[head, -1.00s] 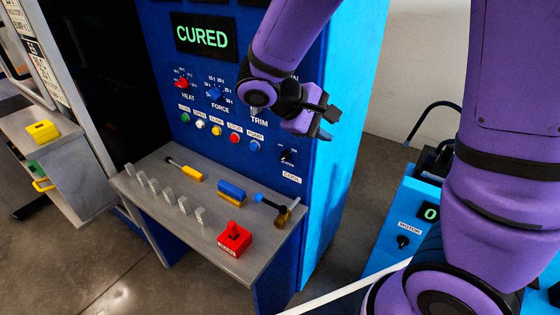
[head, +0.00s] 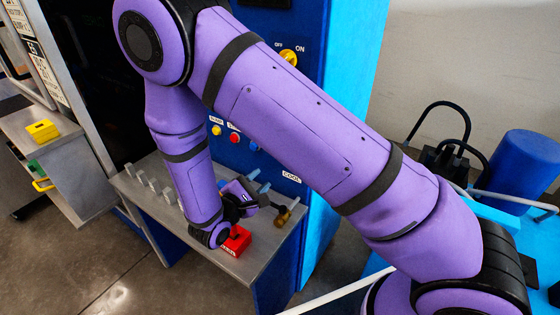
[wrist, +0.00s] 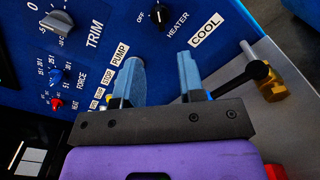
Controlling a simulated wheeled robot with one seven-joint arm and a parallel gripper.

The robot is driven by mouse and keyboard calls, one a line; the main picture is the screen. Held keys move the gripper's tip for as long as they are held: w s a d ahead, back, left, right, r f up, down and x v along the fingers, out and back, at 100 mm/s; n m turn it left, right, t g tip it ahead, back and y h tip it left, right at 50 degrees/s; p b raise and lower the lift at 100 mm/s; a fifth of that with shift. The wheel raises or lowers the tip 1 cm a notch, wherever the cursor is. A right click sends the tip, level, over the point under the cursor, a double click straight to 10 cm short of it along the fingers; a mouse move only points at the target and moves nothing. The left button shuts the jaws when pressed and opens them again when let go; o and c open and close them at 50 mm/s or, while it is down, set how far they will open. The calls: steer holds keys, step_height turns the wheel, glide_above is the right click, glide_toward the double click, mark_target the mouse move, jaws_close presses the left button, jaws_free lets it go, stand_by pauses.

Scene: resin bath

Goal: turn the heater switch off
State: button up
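The heater switch (wrist: 158,16) is a small black knob on the blue panel, at the top of the wrist view. "OFF" is printed to its left and "HEATER" to its lower right; I cannot tell its setting for sure. In the head view my arm hides it. My gripper (wrist: 160,75) has its two blue fingers apart with nothing between them. The switch lies beyond the fingertips, not touched. In the head view my gripper (head: 259,181) is low, over the shelf in front of the panel.
A grey shelf (head: 245,265) juts out below the panel. On it a red block (head: 236,241) stands close to my gripper, and a brass-coloured fitting (wrist: 272,88) lies to the right. A yellow knob (head: 288,57) marked OFF and ON sits higher on the panel.

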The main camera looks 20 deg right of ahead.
steer(key=x, duration=1)
steer(key=shift+w+d, duration=0.2)
steer(key=shift+d, duration=0.05)
steer(key=shift+c, duration=0.2)
jaws_close()
